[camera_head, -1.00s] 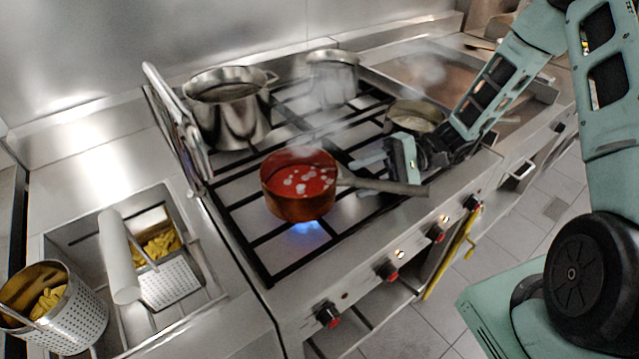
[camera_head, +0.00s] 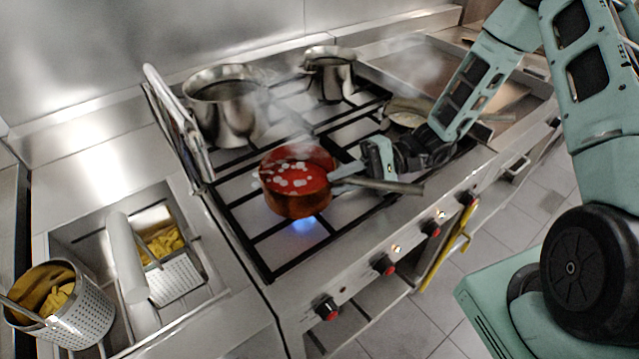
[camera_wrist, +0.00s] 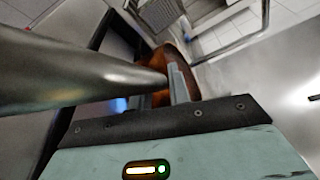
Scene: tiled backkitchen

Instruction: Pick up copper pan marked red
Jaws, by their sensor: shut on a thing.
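The copper pan (camera_head: 296,204) sits over a lit blue flame at the front of the stove, filled with red with white spots on top. Its long grey handle (camera_head: 400,186) points right. My gripper (camera_head: 340,175) is at the pan's right side, where the handle meets the rim, and is shut on the pan. In the wrist view the handle (camera_wrist: 70,80) runs in from the left, the copper side (camera_wrist: 160,97) is beyond, and a grey finger of my gripper (camera_wrist: 178,84) lies against it. The exact contact is partly hidden.
A large steel pot (camera_head: 226,112) stands behind the pan, and a smaller pot (camera_head: 329,80) at the back. Another pan (camera_head: 405,112) is behind my forearm. A fryer basket (camera_head: 172,277) is at the left. Steam rises over the stove.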

